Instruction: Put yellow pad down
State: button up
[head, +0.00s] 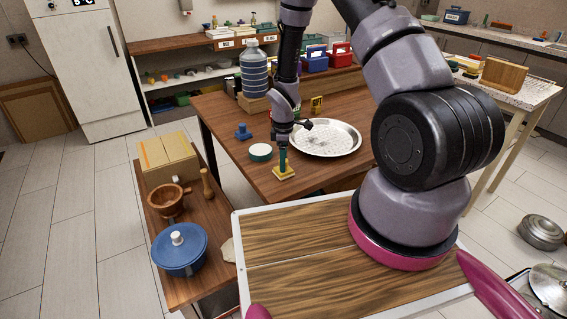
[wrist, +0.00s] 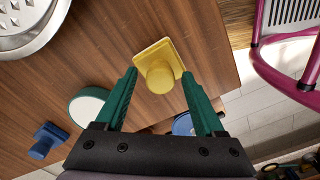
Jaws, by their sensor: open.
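The yellow pad (wrist: 157,58), a square plate with a round knob, lies on the wooden table (wrist: 85,60) near its edge. It also shows in the head view (head: 284,174), partly covered by my gripper. My gripper (wrist: 155,85) is open, its two green fingers apart. In the wrist view the pad's knob is between and just beyond the fingertips. In the head view my gripper (head: 283,166) points down right over the pad. I cannot tell whether a finger touches it.
A white-topped green round item (head: 260,152), a blue knobbed piece (head: 242,132) and a silver perforated tray (head: 345,122) are close by on the table. A blue lidded pot (head: 180,256) and a wooden bowl (head: 168,205) stand on the lower bench at left.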

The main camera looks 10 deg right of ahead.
jog(key=s+d+r+m+t, duration=0.1)
jog(key=s+d+r+m, duration=0.15)
jog(key=r, duration=0.95)
jog(key=s+d+r+m+t, duration=0.1)
jog(key=r+m, duration=0.2)
jog(key=r, duration=0.8)
jog(key=s+d+r+m+t, duration=0.1)
jog(key=r+m, duration=0.2)
jog(key=r, duration=0.9)
jog(key=s+d+r+m+t+y, duration=0.1)
jog(key=s+r+m+t, duration=0.3)
jog(key=s+r+m, duration=0.6)
jog(key=s+r+y, duration=0.1)
jog(key=s+r, duration=0.4)
jog(key=s, duration=0.3)
jog(key=shift+d, duration=0.15)
jog(key=shift+o, duration=0.5)
jog(key=shift+w, duration=0.15)
